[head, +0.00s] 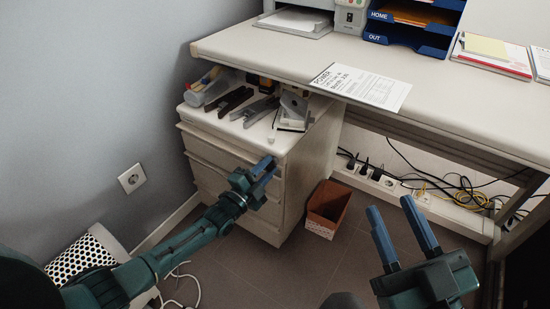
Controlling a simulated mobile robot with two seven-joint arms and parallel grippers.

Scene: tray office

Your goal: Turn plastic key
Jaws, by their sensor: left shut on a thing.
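My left gripper (264,167) is at the upper front of the white drawer cabinet (225,175), near its right corner. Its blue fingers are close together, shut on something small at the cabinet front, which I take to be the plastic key. The key itself is hidden by the fingers, so its angle cannot be told. My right gripper (391,206) is open and empty, above the floor to the right of the cabinet, with its fingers pointing up in the picture.
Staplers (255,111), a clear box of pens (206,87) and other office items crowd the cabinet top. The desk (440,95) overhangs it. A brown bin (327,208) stands beside it. Cables and a power strip (388,182) lie under the desk.

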